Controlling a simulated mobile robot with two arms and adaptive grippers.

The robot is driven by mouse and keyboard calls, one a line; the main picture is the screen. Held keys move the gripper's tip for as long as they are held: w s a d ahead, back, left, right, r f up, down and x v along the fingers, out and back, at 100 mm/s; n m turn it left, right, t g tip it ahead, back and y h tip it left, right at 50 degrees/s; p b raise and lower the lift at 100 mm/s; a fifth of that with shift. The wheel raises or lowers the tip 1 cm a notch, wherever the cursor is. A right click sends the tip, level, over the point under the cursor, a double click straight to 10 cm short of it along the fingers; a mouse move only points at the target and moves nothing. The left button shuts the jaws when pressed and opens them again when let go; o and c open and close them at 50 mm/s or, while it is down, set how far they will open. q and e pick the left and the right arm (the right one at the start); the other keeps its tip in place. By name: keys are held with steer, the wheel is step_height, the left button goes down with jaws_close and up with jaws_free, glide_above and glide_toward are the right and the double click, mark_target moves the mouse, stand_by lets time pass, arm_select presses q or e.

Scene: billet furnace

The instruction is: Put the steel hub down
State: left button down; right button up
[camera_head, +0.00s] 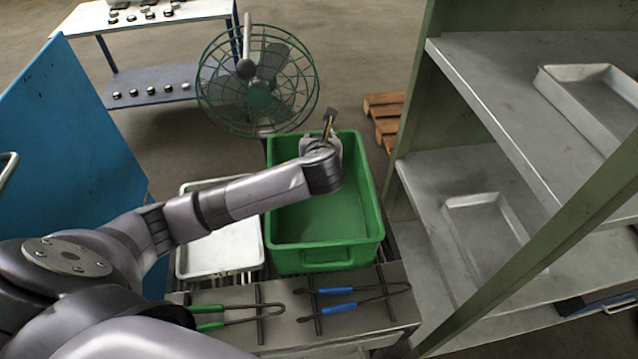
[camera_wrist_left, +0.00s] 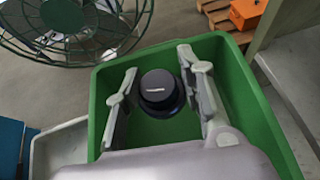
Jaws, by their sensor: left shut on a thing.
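My left gripper (camera_head: 322,140) is over the far end of the green bin (camera_head: 318,258) in the head view, mostly hidden there by its own wrist. In the left wrist view, its two grey fingers (camera_wrist_left: 160,70) stand on either side of a dark, round steel hub (camera_wrist_left: 160,93), and the gripper is shut on it. The hub is above the green bin (camera_wrist_left: 232,68), whose floor shows around it. How high it is above the floor I cannot tell. The hub is hidden in the head view. My right gripper is not in view.
A white tray (camera_head: 225,258) sits left of the bin. Tongs with green handles (camera_head: 208,317) and blue handles (camera_head: 340,308) lie in front. A green caged fan (camera_head: 258,85) stands behind, and a shelf (camera_head: 470,170) with metal trays stands to the right. A blue panel (camera_head: 70,140) is at left.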

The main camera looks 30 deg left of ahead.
arm_select(q)
step_height(320, 180, down, 15)
steer(key=shift+r+p, duration=0.15)
steer(key=shift+p, duration=0.25)
steer(key=c, duration=1.1)
jaws_free()
steer(key=shift+o, duration=0.2)
steer(key=shift+b+v, duration=0.4)
steer(key=shift+v, duration=3.35)
